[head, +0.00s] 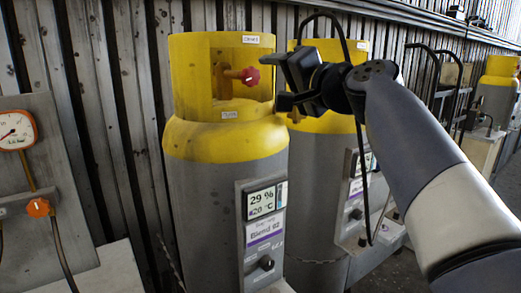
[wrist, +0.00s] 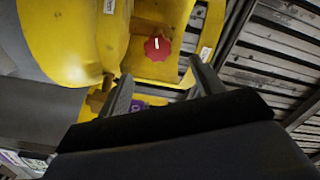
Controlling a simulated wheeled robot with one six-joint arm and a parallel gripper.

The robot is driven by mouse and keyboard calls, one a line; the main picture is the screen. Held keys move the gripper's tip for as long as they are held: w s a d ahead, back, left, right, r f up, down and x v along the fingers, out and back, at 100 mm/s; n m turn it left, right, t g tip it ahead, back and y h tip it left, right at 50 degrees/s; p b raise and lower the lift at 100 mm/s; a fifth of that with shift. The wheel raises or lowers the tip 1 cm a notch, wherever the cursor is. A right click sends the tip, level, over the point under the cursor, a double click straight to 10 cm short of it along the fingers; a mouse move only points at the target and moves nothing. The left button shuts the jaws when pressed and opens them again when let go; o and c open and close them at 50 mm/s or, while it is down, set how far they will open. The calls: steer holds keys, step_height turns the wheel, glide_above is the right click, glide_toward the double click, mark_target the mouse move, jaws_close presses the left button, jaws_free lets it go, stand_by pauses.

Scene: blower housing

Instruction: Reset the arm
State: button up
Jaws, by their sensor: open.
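My gripper (head: 283,84) is at the upper middle of the head view, at the end of my grey arm coming in from the right. Its jaws are apart with nothing between them. They point left, toward the red valve knob (head: 250,77) inside the yellow collar of the near cylinder (head: 225,139), with a small gap in that picture. In the wrist view the two fingers (wrist: 165,85) are spread, and the red knob (wrist: 158,47) shows beyond their tips with a white mark on it. My gripper covers part of the second yellow-topped cylinder (head: 320,200).
A display panel (head: 262,225) on the near cylinder reads 29 % and 20 °C. A pressure gauge (head: 14,131) and an orange knob (head: 38,207) are at the left. A corrugated wall (head: 110,120) stands behind. More cylinders and a cart stand at the right.

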mark_target(253, 74)
steer(key=p+x, duration=0.2)
steer(key=x, duration=0.8)
steer(key=shift+w+a+f, duration=0.1)
steer(key=shift+w+a, duration=0.1)
steer(key=shift+w, duration=0.1)
steer(key=m+p, duration=0.3)
steer(key=shift+s+d+r, duration=0.15)
steer(key=shift+s+r, duration=0.05)
steer(key=shift+r, duration=0.05)
steer(key=shift+w+m+p, duration=0.1)
steer(key=shift+m+p, duration=0.75)
steer(key=shift+m, duration=0.35)
steer(key=m+p, duration=0.4)
steer(key=m, duration=0.1)
steer(key=m+p, duration=0.6)
steer(key=shift+f, duration=0.1)
steer(key=m+p, duration=0.3)
steer(key=shift+p, duration=0.35)
steer(key=shift+f+m+p, duration=0.25)
steer(key=shift+m+p, duration=0.65)
